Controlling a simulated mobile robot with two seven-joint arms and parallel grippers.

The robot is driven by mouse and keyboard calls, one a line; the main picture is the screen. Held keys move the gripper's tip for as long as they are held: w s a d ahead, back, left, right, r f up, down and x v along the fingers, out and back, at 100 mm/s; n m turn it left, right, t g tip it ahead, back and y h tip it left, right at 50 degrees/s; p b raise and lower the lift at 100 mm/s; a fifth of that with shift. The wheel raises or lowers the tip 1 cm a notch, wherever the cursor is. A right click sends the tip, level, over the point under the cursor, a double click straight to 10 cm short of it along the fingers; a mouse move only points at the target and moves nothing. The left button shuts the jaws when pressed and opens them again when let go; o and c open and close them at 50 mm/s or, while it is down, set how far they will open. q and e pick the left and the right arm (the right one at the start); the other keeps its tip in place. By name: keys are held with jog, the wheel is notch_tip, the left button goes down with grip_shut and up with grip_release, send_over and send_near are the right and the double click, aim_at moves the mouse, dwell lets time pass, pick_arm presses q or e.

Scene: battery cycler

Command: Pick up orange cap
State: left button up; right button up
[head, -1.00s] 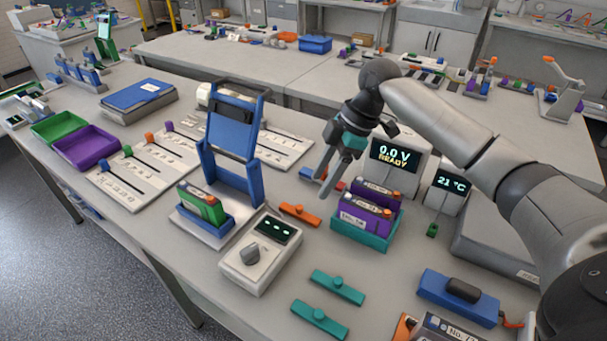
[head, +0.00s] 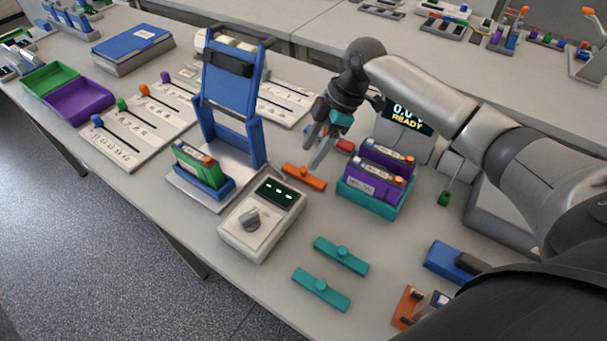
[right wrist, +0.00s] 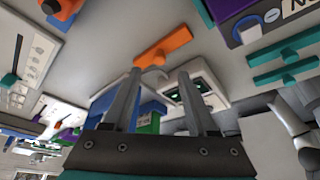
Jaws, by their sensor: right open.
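The orange cap (head: 303,177) is a small bar with a knob on top, lying flat on the table between the blue stand and the teal tray. My right gripper (head: 316,152) points down just behind and above it in the head view. In the right wrist view the cap (right wrist: 163,47) lies just beyond the fingertips (right wrist: 158,74). The fingers are apart with nothing between them, and I see no grip on the cap. My left gripper is not in view.
The teal tray (head: 370,202) with purple modules stands close to the right of the cap. The blue stand (head: 232,90) is on the left, and a grey dial box (head: 245,236) is in front. Two teal caps (head: 341,256) (head: 321,288) lie nearer the front edge.

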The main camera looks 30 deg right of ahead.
aim_at(305, 169)
jog(key=x, duration=0.5)
jog(key=shift+d+f+b, duration=0.25)
jog(key=shift+b, duration=0.15)
grip_shut()
